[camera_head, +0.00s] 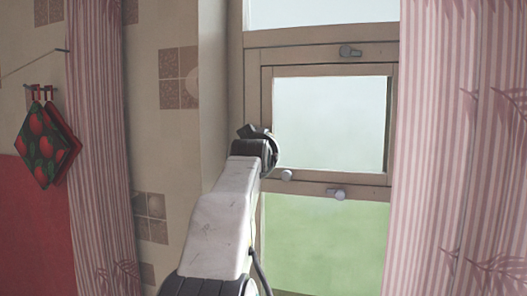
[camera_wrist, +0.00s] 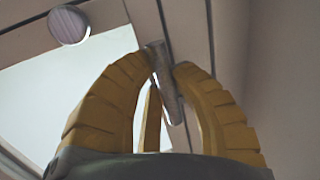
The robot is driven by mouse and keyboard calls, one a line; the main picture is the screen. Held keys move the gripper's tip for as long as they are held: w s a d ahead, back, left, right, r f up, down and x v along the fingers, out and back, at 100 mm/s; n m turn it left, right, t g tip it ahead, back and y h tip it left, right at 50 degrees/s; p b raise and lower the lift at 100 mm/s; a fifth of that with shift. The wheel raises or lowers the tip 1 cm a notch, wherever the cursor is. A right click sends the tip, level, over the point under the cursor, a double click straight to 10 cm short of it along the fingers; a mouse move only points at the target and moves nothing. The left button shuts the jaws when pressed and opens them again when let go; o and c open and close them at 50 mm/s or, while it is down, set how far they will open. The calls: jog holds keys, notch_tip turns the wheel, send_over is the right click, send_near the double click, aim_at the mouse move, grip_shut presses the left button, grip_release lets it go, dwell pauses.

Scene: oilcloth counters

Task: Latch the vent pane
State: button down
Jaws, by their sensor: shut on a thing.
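The vent pane (camera_head: 330,122) is a square of pale glass in a brown frame, in the middle of the window. Whether it sits fully flush in its frame is hard to tell. My gripper (camera_wrist: 161,69), with yellow ribbed fingers, is shut on a grey metal latch handle (camera_wrist: 163,84) in the wrist view. In the head view my arm hides this handle at the frame's left side. A round grey knob (camera_head: 287,175) is at the pane's lower left corner and also shows in the wrist view (camera_wrist: 69,25).
Other grey catches sit above the pane (camera_head: 349,51) and below it (camera_head: 336,193). Striped pink curtains hang at the right (camera_head: 458,150) and left (camera_head: 97,150). A wall edge (camera_head: 213,100) stands close left of the window. Red patterned potholders (camera_head: 47,145) hang at far left.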

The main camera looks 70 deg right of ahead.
jog(key=shift+r, duration=0.1)
jog(key=c, duration=1)
grip_release()
jog(key=shift+a, duration=0.1)
jog(key=v, duration=1.2)
